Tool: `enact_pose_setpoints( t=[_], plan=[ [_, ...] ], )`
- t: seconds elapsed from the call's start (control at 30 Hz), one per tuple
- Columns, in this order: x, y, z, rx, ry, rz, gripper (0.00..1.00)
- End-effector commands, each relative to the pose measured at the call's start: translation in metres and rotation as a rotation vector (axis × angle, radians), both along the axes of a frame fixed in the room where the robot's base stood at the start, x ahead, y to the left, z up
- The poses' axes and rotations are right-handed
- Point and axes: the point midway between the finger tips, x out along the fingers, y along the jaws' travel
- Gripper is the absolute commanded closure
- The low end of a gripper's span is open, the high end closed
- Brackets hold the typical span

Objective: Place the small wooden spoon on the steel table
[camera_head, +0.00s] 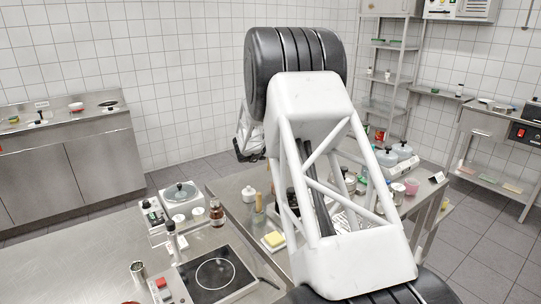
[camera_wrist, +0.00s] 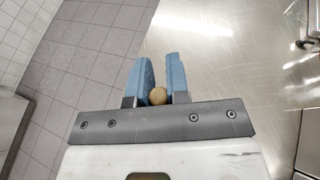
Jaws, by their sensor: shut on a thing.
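My gripper (camera_wrist: 159,62) shows in the wrist view with its two blue fingers shut on the small wooden spoon (camera_wrist: 157,96). Only a rounded tan wooden end of the spoon shows, low between the fingers near the palm. A brushed steel table (camera_wrist: 225,65) lies below, under the fingers and to the right, with its edge running beside the left finger. In the head view my gripper is largely hidden behind my white arm, and the spoon cannot be made out. A steel table top (camera_head: 60,265) fills the lower left there. I cannot tell whether the spoon touches anything.
A yellow block (camera_head: 273,239) and several containers stand on the table behind my arm. The near table's left part is bare. Grey tiled floor (camera_wrist: 85,55) lies left of the edge.

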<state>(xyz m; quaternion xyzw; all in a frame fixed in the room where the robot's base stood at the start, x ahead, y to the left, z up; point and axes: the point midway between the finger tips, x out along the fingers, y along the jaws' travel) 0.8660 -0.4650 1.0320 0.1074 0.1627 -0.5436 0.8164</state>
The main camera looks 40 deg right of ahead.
Motion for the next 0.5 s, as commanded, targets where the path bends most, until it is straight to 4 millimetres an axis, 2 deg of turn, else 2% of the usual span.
enact_pose_setpoints(
  t=[0.2, 0.5],
  plan=[
    [0.0, 0.0, -0.022, 0.001, 0.001, 0.0, 1.0],
    [0.0, 0.0, -0.025, 0.0, -0.001, 0.0, 1.0]
  ],
)
